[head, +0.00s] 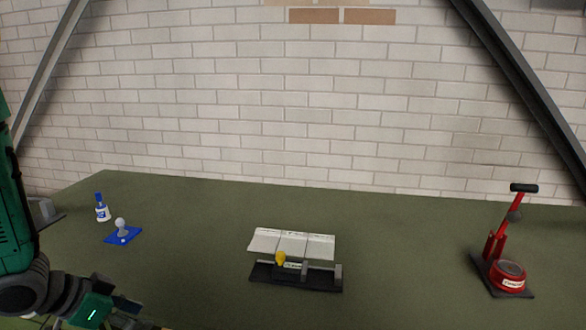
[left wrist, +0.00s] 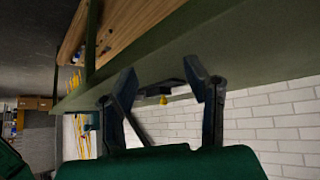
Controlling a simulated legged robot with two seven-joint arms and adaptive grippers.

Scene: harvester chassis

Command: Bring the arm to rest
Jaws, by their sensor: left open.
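My left arm comes in at the lower left of the head view, in green and dark grey. My left gripper (head: 135,312) is low at the bottom edge there, partly cut off, in front of the table's near left part. In the left wrist view my left gripper (left wrist: 166,86) has its two dark fingers spread apart with nothing held between them. My right gripper is in neither view.
On the green table (head: 400,240) stand a blue-capped bottle (head: 101,208), a blue base with a grey knob (head: 122,233), a black fixture (head: 295,276) with a yellow knob (head: 280,258) and white panels (head: 291,242), and a red press (head: 508,270). Table between fixture and press is clear.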

